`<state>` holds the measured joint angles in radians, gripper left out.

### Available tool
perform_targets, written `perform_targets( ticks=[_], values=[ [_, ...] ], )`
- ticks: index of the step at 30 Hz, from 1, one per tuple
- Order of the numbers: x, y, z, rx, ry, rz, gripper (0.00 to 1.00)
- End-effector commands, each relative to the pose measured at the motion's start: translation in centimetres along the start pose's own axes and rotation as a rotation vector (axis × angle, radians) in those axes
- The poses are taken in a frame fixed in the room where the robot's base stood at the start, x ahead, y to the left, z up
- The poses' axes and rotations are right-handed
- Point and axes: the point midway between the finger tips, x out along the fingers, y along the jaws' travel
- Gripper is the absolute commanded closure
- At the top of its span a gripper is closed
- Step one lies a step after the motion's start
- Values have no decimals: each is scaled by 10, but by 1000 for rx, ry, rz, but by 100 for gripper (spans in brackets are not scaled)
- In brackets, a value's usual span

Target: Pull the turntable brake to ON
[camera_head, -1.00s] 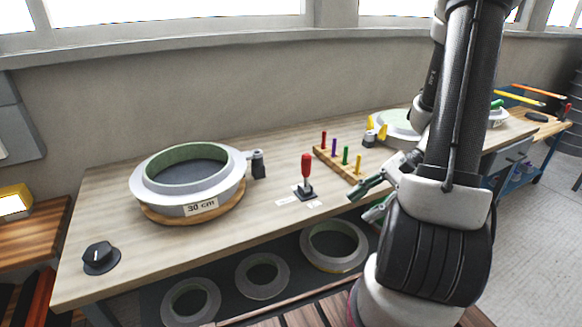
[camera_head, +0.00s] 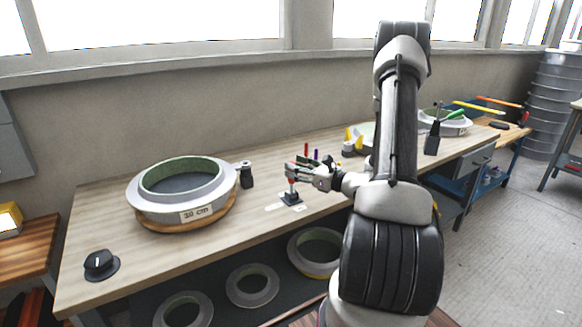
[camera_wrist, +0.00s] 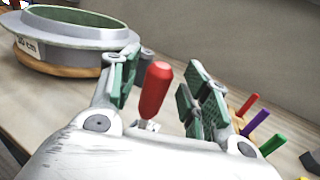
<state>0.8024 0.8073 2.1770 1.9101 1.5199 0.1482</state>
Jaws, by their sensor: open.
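The turntable brake is a lever with a red handle (camera_wrist: 155,88) on a small dark base (camera_head: 291,198), standing on the bench. In the wrist view the red handle stands between the two green-padded fingers of my gripper (camera_wrist: 160,85). Gaps show on both sides, so the fingers are open around it. In the head view my gripper (camera_head: 293,172) is at the lever and hides most of the handle. Pale labels (camera_head: 274,207) lie beside the base; their words are too small to read. The round mould marked 30 cm (camera_head: 165,212) sits on a wooden turntable (camera_head: 186,225) to the left.
Coloured pegs (camera_wrist: 258,122) stand close to the right of my gripper. A black knob (camera_head: 100,264) is at the bench's front left. A dark clamp-like part (camera_head: 246,175) stands beside the mould. Several rings (camera_head: 252,285) lie under the bench.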

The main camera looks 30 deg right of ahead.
Motion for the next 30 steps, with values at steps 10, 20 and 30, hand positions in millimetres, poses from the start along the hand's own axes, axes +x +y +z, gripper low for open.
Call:
perform_targets(
  ticks=[10, 20, 30],
  values=[
    [24, 0, 0, 1, 2, 1, 53],
    [24, 0, 0, 0, 2, 1, 86],
    [26, -1, -1, -3, -5, 2, 100]
  ],
)
